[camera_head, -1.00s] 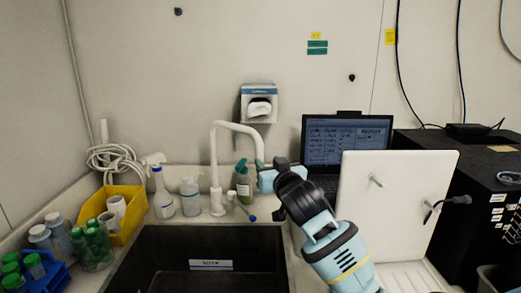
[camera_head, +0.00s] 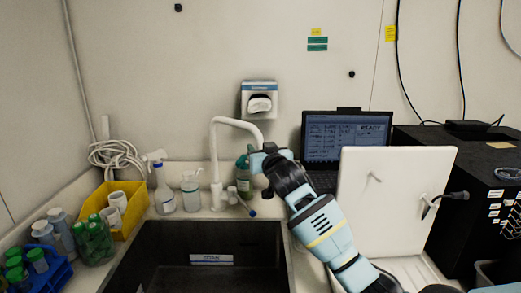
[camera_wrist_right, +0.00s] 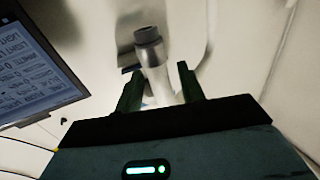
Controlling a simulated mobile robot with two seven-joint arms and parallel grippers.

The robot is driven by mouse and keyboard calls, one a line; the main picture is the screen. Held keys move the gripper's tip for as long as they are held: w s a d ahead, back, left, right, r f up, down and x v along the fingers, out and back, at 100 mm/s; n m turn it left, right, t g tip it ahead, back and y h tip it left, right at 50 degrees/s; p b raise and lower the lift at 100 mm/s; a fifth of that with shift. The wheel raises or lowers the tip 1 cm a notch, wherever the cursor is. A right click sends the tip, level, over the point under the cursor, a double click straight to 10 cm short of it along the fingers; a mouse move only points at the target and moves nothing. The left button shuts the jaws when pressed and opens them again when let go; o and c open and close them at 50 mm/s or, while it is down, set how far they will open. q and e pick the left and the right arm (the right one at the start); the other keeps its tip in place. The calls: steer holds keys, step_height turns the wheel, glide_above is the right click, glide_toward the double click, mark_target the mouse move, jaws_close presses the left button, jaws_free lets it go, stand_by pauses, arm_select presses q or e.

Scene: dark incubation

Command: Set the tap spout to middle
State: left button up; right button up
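The white tap (camera_head: 216,165) stands behind the sink, and its curved spout (camera_head: 240,124) bends over to the right. My right gripper (camera_head: 257,163) is at the hanging end of the spout and hides its tip in the head view. In the right wrist view, the grey-ended spout tube (camera_wrist_right: 153,58) shows between the two dark fingers of my right gripper (camera_wrist_right: 160,85). The fingers are apart, with a gap beside the tube on the right; contact on the left is unclear. My left gripper is not in view.
The dark sink (camera_head: 140,240) lies in front of the tap. A green bottle (camera_head: 244,178) stands close behind my right gripper. A spray bottle (camera_head: 163,190) and a pump bottle (camera_head: 190,190) stand left of the tap. A laptop (camera_head: 345,140) and a white panel (camera_head: 395,200) are at the right.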

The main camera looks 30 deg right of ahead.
steer(key=shift+w, duration=0.1)
jaws_close()
stand_by(0.3)
steer(key=shift+f, duration=0.1)
